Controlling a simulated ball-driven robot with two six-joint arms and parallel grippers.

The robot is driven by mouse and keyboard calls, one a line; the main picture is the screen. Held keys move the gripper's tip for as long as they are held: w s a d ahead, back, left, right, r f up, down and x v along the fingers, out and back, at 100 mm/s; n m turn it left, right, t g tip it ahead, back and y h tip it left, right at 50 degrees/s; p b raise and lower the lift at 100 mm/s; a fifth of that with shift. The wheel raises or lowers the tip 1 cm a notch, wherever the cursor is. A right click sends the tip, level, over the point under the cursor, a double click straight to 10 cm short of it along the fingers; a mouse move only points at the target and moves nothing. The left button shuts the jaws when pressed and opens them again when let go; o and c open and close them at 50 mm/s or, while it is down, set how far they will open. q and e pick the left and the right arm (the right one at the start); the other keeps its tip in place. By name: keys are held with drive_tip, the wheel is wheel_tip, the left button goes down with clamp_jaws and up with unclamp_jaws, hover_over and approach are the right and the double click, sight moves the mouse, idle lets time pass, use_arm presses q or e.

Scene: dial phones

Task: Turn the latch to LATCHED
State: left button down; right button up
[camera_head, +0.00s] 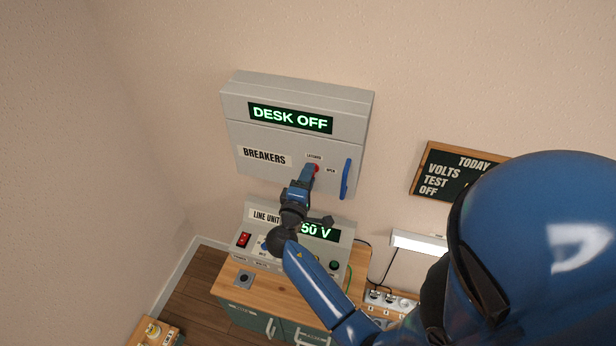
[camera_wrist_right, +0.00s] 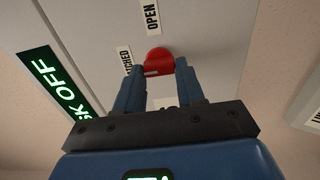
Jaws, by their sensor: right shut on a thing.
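The red latch knob (camera_head: 316,168) sits on the front of the grey breaker cabinet (camera_head: 235,130), between a LATCHED label (camera_head: 314,156) above it and an OPEN label (camera_head: 331,170) to its right. My right gripper (camera_head: 312,172) reaches up to the knob from below. In the right wrist view the red knob (camera_wrist_right: 158,62) shows between the two blue fingers (camera_wrist_right: 158,78), which are shut on it. A pale mark shows on the knob, but I cannot tell for sure which label it points to. My left gripper is not in view.
A blue handle (camera_head: 346,179) stands out on the cabinet's right side. The line unit (camera_head: 340,238) sits on a wooden desk (camera_head: 228,290) below. A power strip (camera_head: 385,298) and a TODAY board (camera_head: 450,172) are at right. The wall left of the cabinet is clear.

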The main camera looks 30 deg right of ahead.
drive_tip(key=o, duration=1)
drive_tip(key=shift+o, duration=0.2)
drive_tip(key=b+v, duration=0.3)
drive_tip(key=v, duration=0.8)
drive_tip(key=shift+w, duration=0.1)
